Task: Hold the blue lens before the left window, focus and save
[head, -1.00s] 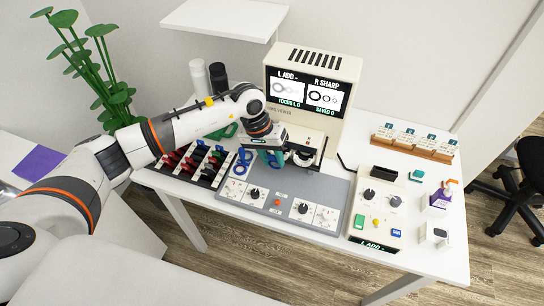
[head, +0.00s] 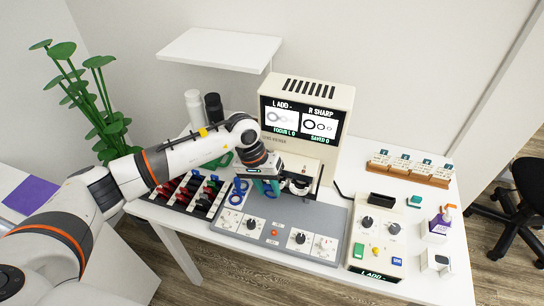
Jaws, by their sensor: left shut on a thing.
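My left gripper (head: 267,188) is shut on a small blue thing, apparently the blue lens, just in front of the lower left part of the cream viewer (head: 330,98). The gripper hides most of it and the left window behind. Another blue ringed piece (head: 237,191) stands just left of the gripper, apart from it. The viewer's screen (head: 302,122) reads "L ADD -", "R SHARP", "FOCUS L 0" and "SAVED 0". The grey panel (head: 270,250) in front has black knobs and a red button (head: 274,233). My right gripper is not in view.
A rack (head: 178,204) of red and black lenses lies left of the panel. White and black cylinders stand at the back left.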

